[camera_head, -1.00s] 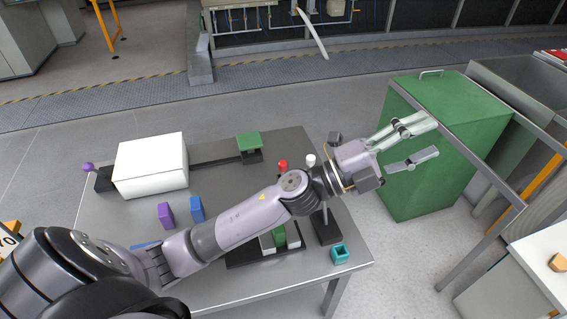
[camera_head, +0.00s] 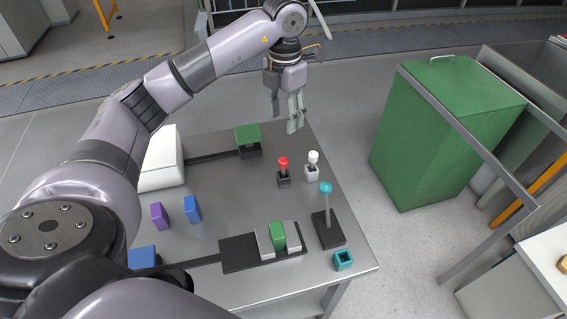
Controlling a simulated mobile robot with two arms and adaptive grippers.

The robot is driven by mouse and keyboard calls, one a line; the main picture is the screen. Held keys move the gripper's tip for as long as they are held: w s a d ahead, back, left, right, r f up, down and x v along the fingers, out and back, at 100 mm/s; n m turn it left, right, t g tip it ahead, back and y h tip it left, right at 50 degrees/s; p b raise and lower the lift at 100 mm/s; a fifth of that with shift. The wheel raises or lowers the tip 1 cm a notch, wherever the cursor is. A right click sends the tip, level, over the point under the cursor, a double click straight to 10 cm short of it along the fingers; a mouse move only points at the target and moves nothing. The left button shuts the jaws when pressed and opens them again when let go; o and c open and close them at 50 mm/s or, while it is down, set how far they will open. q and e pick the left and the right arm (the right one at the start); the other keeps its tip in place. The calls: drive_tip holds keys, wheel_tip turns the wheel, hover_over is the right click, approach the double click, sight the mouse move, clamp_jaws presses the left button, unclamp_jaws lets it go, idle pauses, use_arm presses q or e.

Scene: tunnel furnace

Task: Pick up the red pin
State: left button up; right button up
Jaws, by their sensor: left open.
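The red pin (camera_head: 283,163) stands upright in a small dark grey holder (camera_head: 284,181) on the grey metal table, right of the middle. My left gripper (camera_head: 291,122) hangs with its fingers pointing down, in the picture just above the red pin. It is open and empty, apart from the pin. How high it is over the table I cannot tell exactly. My right gripper is not in view.
A white pin (camera_head: 313,158) in a light holder stands close to the right of the red pin. A teal-topped post (camera_head: 326,188), green block (camera_head: 278,236) and green-topped stand (camera_head: 247,134) are nearby. Blue and purple blocks lie left. A green bin (camera_head: 440,135) stands off the table.

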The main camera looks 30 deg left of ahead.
sight(284, 159)
use_arm(q)
wheel_tip(284, 159, down, 12)
drive_tip(key=shift+s+r+p, duration=0.1)
drive_tip(key=shift+r+p, duration=0.1)
drive_tip(key=shift+p, duration=0.8)
drive_tip(key=shift+s+f, duration=0.1)
drive_tip(key=shift+f, duration=0.45)
wheel_tip(284, 159, down, 4)
drive_tip(key=shift+s+r+p, duration=0.15)
drive_tip(key=shift+p, duration=0.65)
drive_tip(key=shift+f, duration=0.35)
clamp_jaws()
